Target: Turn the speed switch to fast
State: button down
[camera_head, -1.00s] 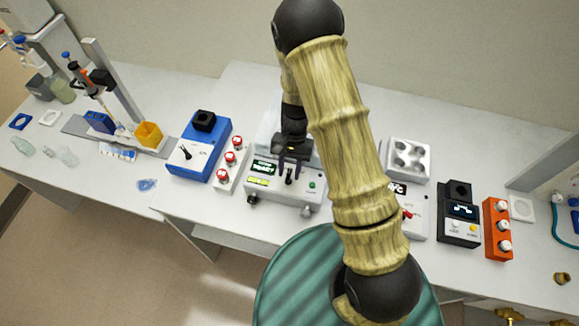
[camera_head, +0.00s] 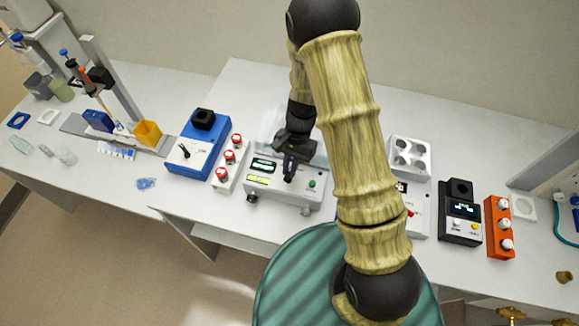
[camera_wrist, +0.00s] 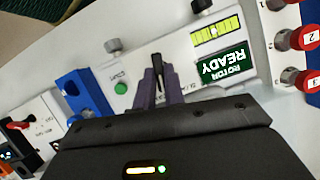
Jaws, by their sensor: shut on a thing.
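A white device (camera_head: 283,201) stands on the bench below my gripper. It has a green display reading "ROTOR READY" (camera_wrist: 224,66), a yellow-green bar display (camera_wrist: 215,33) and a green button (camera_wrist: 120,87). A small black switch lever (camera_wrist: 157,63) stands up from its panel. My gripper (camera_head: 290,170) is shut on this lever; its two dark purple fingers (camera_wrist: 158,88) lie on either side of it in the wrist view. The printed labels around the switch are too small or covered to read, so its marked setting cannot be told.
A white block with round wells (camera_head: 408,153), a black device (camera_head: 461,209) and an orange box (camera_head: 499,227) stand to the right.

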jog(key=shift+d+m+t+y+b, duration=0.1)
jog(key=shift+m+t+y+b, duration=0.25)
jog(key=shift+m, duration=0.65)
jog(key=shift+d+m+t+y+b, duration=0.1)
jog(key=shift+m+t+y+b, duration=0.25)
jog(key=shift+m, duration=0.65)
jog(key=c, duration=1.5)
grip_release()
jog(key=shift+s, duration=0.1)
